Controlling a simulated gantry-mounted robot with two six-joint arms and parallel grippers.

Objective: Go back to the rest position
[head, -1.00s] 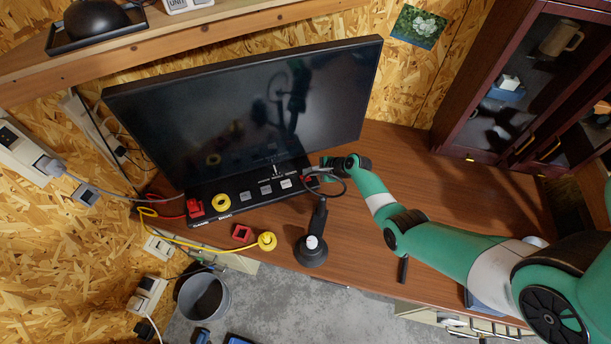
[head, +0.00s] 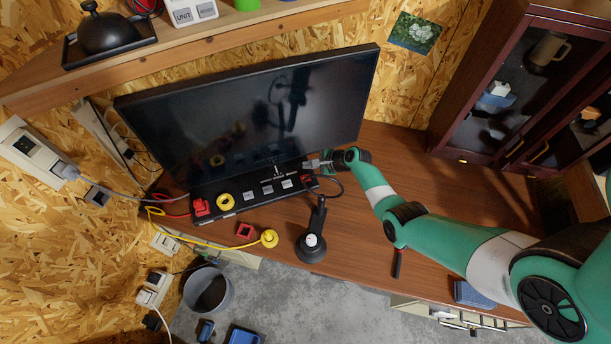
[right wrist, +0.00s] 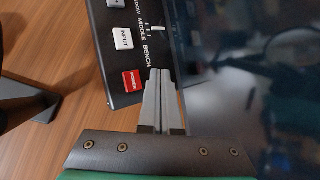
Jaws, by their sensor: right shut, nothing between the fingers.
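My right gripper (head: 312,164) is at the right end of the control strip (head: 240,198) under the large dark monitor (head: 250,110). In the right wrist view its fingers (right wrist: 161,90) are shut with nothing between them. Their tips lie over the strip's edge, beside the red power button (right wrist: 132,80) and near a small toggle switch (right wrist: 157,30). Whether the tips touch the strip, I cannot tell. A white input button (right wrist: 122,37) sits beyond the red one. My left gripper is not in view.
A black joystick-like stand (head: 312,240) is on the wooden desk in front of the strip. A yellow plug (head: 269,238) and a red square piece (head: 245,231) lie left of it. A glass cabinet (head: 500,90) stands at the right.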

